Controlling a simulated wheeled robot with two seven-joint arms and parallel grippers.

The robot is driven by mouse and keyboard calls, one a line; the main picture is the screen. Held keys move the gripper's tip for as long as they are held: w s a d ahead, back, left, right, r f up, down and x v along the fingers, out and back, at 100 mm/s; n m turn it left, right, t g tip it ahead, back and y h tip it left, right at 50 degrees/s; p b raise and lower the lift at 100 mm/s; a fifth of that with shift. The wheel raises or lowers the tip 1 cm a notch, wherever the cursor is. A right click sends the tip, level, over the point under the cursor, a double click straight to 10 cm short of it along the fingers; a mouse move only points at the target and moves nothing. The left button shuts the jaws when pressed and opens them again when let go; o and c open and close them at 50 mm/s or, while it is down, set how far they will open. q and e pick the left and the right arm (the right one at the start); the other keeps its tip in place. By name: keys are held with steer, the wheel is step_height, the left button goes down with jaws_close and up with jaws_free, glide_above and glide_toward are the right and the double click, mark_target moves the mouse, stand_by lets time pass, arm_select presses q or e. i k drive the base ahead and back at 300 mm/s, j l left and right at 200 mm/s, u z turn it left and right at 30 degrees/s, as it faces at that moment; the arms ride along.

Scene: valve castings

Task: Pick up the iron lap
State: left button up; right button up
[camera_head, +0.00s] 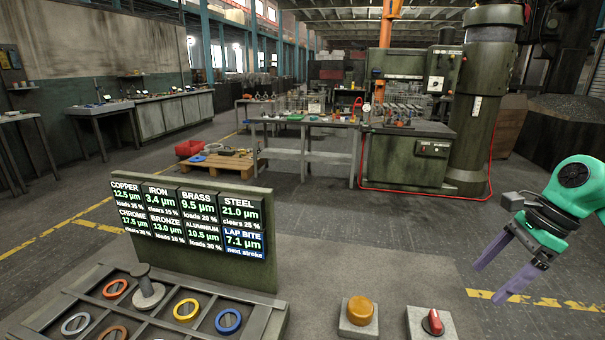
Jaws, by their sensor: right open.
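My left gripper is out of view.
Coloured rings, such as a yellow one (186,310) and a blue one (228,321), sit in the tray. A display board (282,240) rises behind it. An amber button (360,310) and a red switch (433,321) stand between the tray and my right gripper.

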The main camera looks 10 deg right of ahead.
mark_target(149, 295)
steer(key=k+l, duration=0.5)
steer(key=k, duration=0.15)
steer(key=k+l, duration=0.45)
steer(key=k, duration=0.15)
